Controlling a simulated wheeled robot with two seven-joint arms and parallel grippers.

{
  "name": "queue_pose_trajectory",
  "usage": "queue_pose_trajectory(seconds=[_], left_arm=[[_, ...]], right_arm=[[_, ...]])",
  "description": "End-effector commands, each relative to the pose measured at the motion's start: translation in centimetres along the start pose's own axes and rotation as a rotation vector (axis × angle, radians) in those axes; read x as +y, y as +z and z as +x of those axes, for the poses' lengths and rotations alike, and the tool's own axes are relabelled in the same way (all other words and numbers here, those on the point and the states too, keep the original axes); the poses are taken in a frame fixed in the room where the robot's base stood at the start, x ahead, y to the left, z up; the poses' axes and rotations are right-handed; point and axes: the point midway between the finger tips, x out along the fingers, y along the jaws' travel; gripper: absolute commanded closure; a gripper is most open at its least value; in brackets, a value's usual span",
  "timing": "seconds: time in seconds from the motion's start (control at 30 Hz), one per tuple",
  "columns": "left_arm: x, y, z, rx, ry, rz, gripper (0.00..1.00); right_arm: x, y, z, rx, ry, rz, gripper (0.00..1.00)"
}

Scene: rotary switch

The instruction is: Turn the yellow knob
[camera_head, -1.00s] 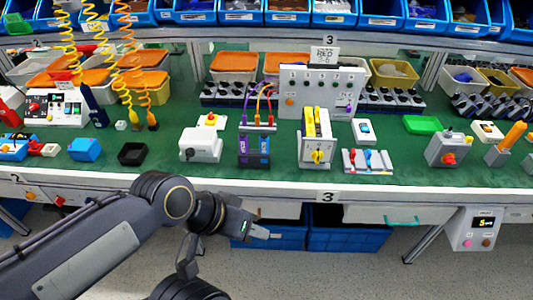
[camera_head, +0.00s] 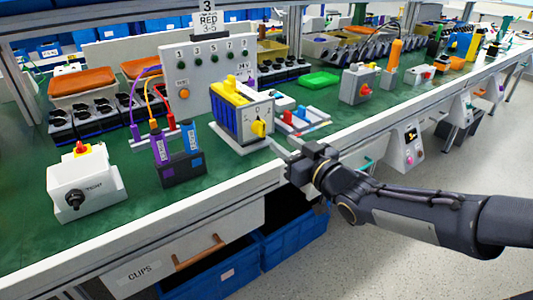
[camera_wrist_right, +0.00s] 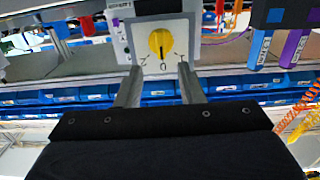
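The yellow knob (camera_head: 258,128) sits on the light front face of a grey switch box (camera_head: 228,124) with a yellow top. In the right wrist view, which looks upside down, the knob (camera_wrist_right: 162,43) is upright beside dial numbers. My right gripper (camera_head: 286,148) is in front of the box, to the right of and slightly below the knob in the head view. In the wrist view its two fingers (camera_wrist_right: 160,86) are spread, with nothing between them, pointing towards the dial face and apart from the knob. My left gripper is not in view.
A white box with a black knob (camera_head: 84,185) and a dark block with purple and blue parts (camera_head: 176,158) stand to the left. A small switch rack (camera_head: 300,122) stands right of the box. The green bench (camera_head: 140,209) has a pale front edge.

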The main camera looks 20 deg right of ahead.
Motion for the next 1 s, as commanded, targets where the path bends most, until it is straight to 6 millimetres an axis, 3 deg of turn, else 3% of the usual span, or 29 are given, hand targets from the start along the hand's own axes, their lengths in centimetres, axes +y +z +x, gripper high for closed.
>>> queue_pose_trajectory(seconds=[0.5, 0.9, 1.0], left_arm=[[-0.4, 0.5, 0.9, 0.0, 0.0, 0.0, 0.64], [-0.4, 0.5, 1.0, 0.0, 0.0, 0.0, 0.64], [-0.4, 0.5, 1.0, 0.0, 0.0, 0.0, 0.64]], right_arm=[[-0.2, 0.0, 7.0, 0.01, -0.009, -0.005, 0.65], [-0.2, -0.1, 7.8, 0.011, -0.007, -0.003, 0.65], [-0.2, -0.1, 7.8, 0.01, -0.007, -0.003, 0.79]])
